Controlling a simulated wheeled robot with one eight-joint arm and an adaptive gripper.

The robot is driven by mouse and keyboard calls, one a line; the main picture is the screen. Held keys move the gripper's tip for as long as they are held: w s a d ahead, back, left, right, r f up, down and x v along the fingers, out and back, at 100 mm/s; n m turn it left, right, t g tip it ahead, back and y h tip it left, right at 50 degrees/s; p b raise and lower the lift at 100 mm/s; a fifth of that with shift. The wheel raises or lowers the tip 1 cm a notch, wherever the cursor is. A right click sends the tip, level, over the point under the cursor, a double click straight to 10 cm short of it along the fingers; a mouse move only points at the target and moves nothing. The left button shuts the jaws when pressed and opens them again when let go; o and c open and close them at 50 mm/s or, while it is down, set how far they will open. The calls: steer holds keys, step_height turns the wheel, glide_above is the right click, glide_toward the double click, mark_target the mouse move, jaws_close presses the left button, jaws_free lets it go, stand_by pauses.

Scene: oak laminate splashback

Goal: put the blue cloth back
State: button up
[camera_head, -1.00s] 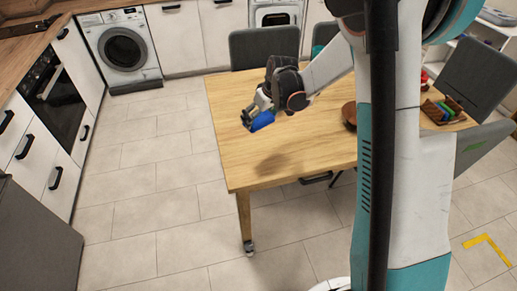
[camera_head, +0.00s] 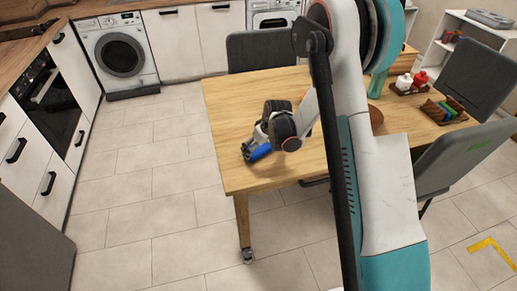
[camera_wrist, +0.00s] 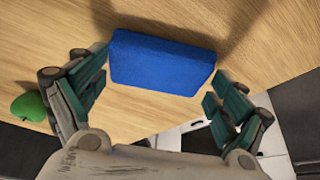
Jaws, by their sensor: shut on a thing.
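The blue cloth (camera_head: 258,154) looks like a folded, flat-sided block. My gripper (camera_head: 255,148) is over the near left part of the wooden table, with the cloth at its fingertips. In the wrist view my gripper (camera_wrist: 158,78) has its fingers at the two ends of the cloth (camera_wrist: 162,62), shut on it. The cloth's shadow lies on the wood beside it; it looks close above the top, but I cannot tell whether it touches. A brown holder (camera_head: 430,108) with green and blue pieces in it stands at the table's right end.
A brown round dish (camera_head: 375,118) is partly hidden by my arm. A caddy with white and red bottles (camera_head: 420,78) stands behind the holder. Grey chairs (camera_head: 262,50) surround the table. A green round object (camera_wrist: 30,106) shows in the wrist view.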

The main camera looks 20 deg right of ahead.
steer(key=o, duration=0.7)
steer(key=shift+f, duration=0.2)
steer(key=shift+o, duration=0.2)
steer(key=s+r+m+t+p, duration=0.1)
steer(key=s+r, duration=0.4)
steer(key=r, duration=0.4)
steer(key=s+r+h+p, duration=0.1)
steer(key=s+r, duration=0.5)
steer(key=r, duration=0.4)
steer(key=s+r+m+t+p, duration=0.1)
steer(key=s+r+p, duration=0.1)
steer(key=s+r, duration=0.5)
steer(key=s+r+m, duration=0.1)
steer(key=s+r, duration=0.2)
steer(key=s, duration=0.4)
steer(key=s+r+m+t, duration=0.1)
steer(key=s+r, duration=0.2)
steer(key=s, duration=0.5)
steer(key=shift+a+r+h, duration=0.15)
steer(key=shift+r+h, duration=0.05)
steer(key=shift+h, duration=0.2)
steer(key=shift+s, duration=0.1)
